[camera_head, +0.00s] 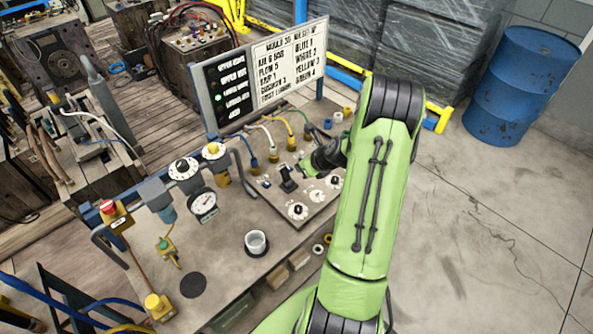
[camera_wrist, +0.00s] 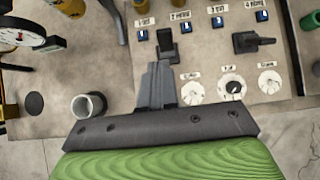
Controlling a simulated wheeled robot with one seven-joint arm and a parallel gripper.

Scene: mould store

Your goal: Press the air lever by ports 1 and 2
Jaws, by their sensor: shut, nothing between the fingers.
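A black air lever (camera_head: 287,178) stands on the connection panel, behind and left of the nearest white dial. In the wrist view this lever (camera_wrist: 167,45) stands near the labels for ports 1 and 2. A second black lever (camera_wrist: 252,41) is farther right. My gripper (camera_wrist: 158,68) is shut and empty, its grey fingertips just below the first lever in the wrist view. Whether they touch it I cannot tell; the fingers cover part of the panel there. In the head view my green arm reaches over the panel's right side, and the fingertips are not clear.
White dials (camera_wrist: 231,87) sit in a row in front of the levers. Hoses and plugs (camera_head: 272,150) line the panel's back. A grey cup (camera_head: 256,243) and a gauge (camera_head: 203,205) stand to the left. A sign board (camera_head: 262,75) rises behind.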

